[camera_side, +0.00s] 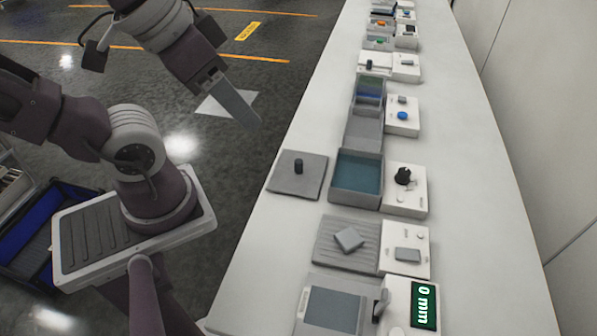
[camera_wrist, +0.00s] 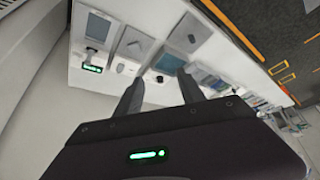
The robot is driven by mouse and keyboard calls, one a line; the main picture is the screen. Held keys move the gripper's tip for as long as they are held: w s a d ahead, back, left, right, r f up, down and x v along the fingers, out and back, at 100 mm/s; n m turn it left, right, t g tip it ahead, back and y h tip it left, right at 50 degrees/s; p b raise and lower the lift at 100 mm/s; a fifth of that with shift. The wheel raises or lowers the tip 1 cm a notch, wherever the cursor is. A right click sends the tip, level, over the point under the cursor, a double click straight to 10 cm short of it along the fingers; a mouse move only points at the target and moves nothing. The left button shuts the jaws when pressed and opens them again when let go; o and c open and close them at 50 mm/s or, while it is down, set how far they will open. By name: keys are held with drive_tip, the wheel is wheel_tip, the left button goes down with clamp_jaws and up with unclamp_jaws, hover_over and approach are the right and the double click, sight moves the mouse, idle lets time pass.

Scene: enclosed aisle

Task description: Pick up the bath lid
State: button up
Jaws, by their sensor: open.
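The bath lid (camera_side: 285,185) is a flat grey square plate with a dark upright knob (camera_side: 298,166) on top. It lies on the long white bench, just left of the bath, a grey open box (camera_side: 346,197) with a teal inside. In the wrist view the lid (camera_wrist: 199,27) is near the top and the bath (camera_wrist: 169,61) is below it. My gripper (camera_side: 248,118) is open and empty, held high beyond the bench's left edge, well apart from the lid. In the wrist view its two fingers (camera_wrist: 159,88) are spread.
A white box with a black knob (camera_side: 404,191) stands right of the bath. A grey bin (camera_side: 365,128) stands behind it. A ribbed tray with a grey block (camera_side: 348,239) and a display reading 0 mm (camera_side: 424,304) are nearer. The bench's right strip is bare.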

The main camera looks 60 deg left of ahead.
drive_tip(key=m+g, duration=0.5)
drive_tip(key=m, duration=1.2)
hover_over(299, 161)
drive_tip(key=f, duration=2.2)
drive_tip(key=shift+s+d+f, duration=0.1)
drive_tip(key=shift+s+f, duration=0.2)
drive_tip(key=shift+s, duration=0.05)
drive_tip(key=shift+m+g, duration=0.3)
drive_tip(key=shift+m, duration=0.2)
drive_tip(key=f, duration=0.8)
drive_tip(key=shift+w+f, duration=0.15)
drive_tip(key=shift+w, duration=0.2)
drive_tip(key=shift+f, duration=0.45)
clamp_jaws()
